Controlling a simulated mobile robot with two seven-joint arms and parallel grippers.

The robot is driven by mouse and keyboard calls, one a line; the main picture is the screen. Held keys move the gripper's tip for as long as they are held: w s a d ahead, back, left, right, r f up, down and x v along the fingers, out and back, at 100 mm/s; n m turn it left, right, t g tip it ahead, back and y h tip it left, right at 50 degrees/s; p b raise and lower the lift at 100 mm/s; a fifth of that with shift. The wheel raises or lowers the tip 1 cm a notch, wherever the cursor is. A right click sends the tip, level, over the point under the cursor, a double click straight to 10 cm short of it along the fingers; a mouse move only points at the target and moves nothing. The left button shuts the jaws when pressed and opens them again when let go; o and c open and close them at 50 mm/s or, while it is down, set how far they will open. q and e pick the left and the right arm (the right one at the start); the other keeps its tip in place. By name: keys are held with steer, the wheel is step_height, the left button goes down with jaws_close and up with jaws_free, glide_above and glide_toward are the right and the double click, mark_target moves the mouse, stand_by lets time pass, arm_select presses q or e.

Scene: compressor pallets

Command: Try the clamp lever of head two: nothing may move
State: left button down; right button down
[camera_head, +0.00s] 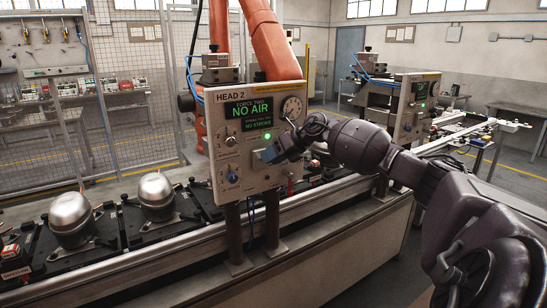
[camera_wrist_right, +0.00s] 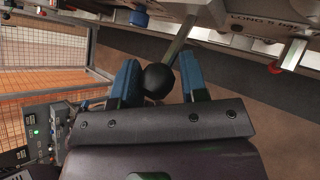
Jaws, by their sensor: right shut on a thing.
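The head two panel (camera_head: 217,165), labelled "HEAD 2", stands on two posts over the line. Its lit green screen (camera_head: 248,110) reads "NO AIR" in large letters, with smaller text below that appears to read "NO STROKE". My right gripper (camera_head: 270,154) is at the panel's right front, below the round gauge (camera_head: 291,107). In the right wrist view, the gripper's blue fingers are shut on the black ball knob (camera_wrist_right: 158,80) of the clamp lever. The lever's metal rod (camera_wrist_right: 180,38) runs up from the knob. The lever is hidden in the head view. My left gripper is out of view.
Silver compressor shells (camera_head: 71,219) (camera_head: 156,196) sit on black pallets on the conveyor at left. A second panel (camera_head: 413,108) stands behind my right arm. An orange robot arm (camera_head: 270,45) rises behind head two. A mesh fence (camera_head: 145,80) stands behind the line.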

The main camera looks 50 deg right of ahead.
steer(key=shift+a+f, duration=0.1)
steer(key=shift+a, duration=0.2)
steer(key=c, duration=1.1)
jaws_free()
steer(key=o, duration=0.3)
steer(key=shift+a, duration=0.1)
steer(key=shift+w, duration=0.1)
steer(key=shift+d+r, duration=0.2)
steer(key=shift+s+d+r, duration=0.15)
steer(key=shift+s+d, duration=0.05)
steer(key=shift+s, duration=0.15)
steer(key=shift+b+v, duration=0.8)
steer(key=shift+v, duration=4.15)
